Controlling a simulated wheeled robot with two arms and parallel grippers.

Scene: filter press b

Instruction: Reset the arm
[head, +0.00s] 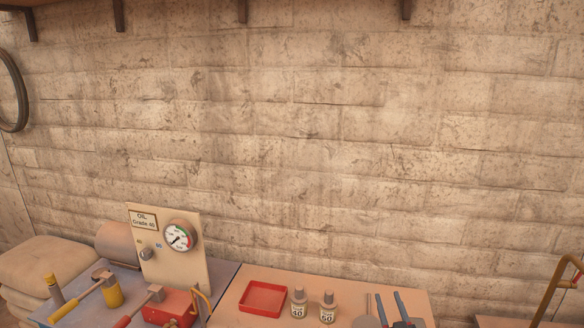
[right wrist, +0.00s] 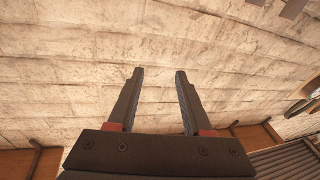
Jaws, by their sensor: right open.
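My right gripper (head: 388,295) shows at the bottom edge of the head view, right of centre, its two fingers pointing up in front of the bench. In the right wrist view the same gripper (right wrist: 159,72) has its dark fingers spread apart with nothing between them, only the pale block wall behind. It is open and empty. The rest of my right arm is below the head view's edge. My left gripper and arm are not in the head view.
A gauge panel (head: 192,275) labelled OIL stands on the bench at left, by a red press part (head: 168,308) and yellow-handled tools. A red tray (head: 263,298) and two small bottles (head: 298,304) (head: 327,308) stand left of my gripper. The wall (head: 330,130) above is bare.

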